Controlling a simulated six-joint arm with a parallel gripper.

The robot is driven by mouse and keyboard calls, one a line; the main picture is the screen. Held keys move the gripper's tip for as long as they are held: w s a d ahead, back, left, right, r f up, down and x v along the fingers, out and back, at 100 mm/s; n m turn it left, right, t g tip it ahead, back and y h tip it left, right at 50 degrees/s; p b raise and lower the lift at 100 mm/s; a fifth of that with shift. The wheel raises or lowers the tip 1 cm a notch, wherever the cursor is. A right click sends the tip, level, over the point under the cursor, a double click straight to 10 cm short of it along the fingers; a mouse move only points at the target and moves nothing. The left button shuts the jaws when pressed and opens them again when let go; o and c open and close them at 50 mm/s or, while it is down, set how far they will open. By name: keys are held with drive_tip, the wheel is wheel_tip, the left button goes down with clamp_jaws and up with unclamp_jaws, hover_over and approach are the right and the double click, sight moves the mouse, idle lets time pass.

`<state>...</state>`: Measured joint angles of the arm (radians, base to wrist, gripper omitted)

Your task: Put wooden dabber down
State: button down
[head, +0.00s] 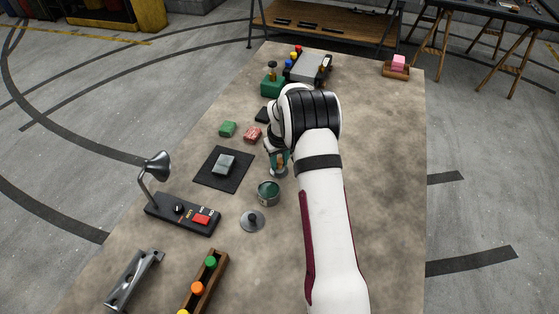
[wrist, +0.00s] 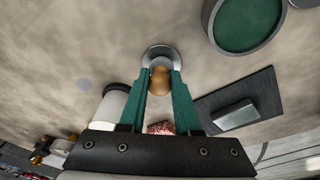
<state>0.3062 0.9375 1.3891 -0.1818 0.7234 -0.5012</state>
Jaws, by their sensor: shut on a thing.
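In the wrist view the wooden dabber (wrist: 160,82) shows as a rounded tan wooden piece between my two green fingers. My gripper (wrist: 161,73) is shut on it. A round grey metal dish (wrist: 157,50) lies just beyond the fingertips, around the dabber's far end. I cannot tell whether the dabber touches it. In the head view my gripper (head: 280,160) is low over the table, left of my forearm, with the dish (head: 279,173) just below it. The fingers and wrist hide most of the dabber there.
A pot with green contents (head: 268,193) stands close in front of the dish, with a knobbed lid (head: 252,221) beyond it. A black mat (head: 210,178) bearing a grey block is to the left.

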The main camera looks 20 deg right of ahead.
drive_tip(key=c, duration=0.6)
unclamp_jaws()
wheel_tip(320, 180, up, 12)
drive_tip(key=s, duration=0.2)
drive_tip(key=s+a+r+m, duration=0.2)
drive_tip(key=s+a+r, duration=0.5)
drive_tip(key=s+a, duration=0.25)
drive_tip(key=s+a+m, duration=0.1)
drive_tip(key=s+a, duration=0.2)
drive_tip(key=s, duration=0.5)
drive_tip(key=s+a+m+g+y, duration=0.1)
drive_tip(key=s+a, duration=0.2)
drive_tip(key=s, duration=0.6)
drive_tip(key=s+a+m+g+y, duration=0.1)
drive_tip(key=s+a, duration=0.2)
drive_tip(key=s, duration=0.6)
drive_tip(key=shift+a+r+m, duration=0.3)
drive_tip(key=shift+a, duration=0.1)
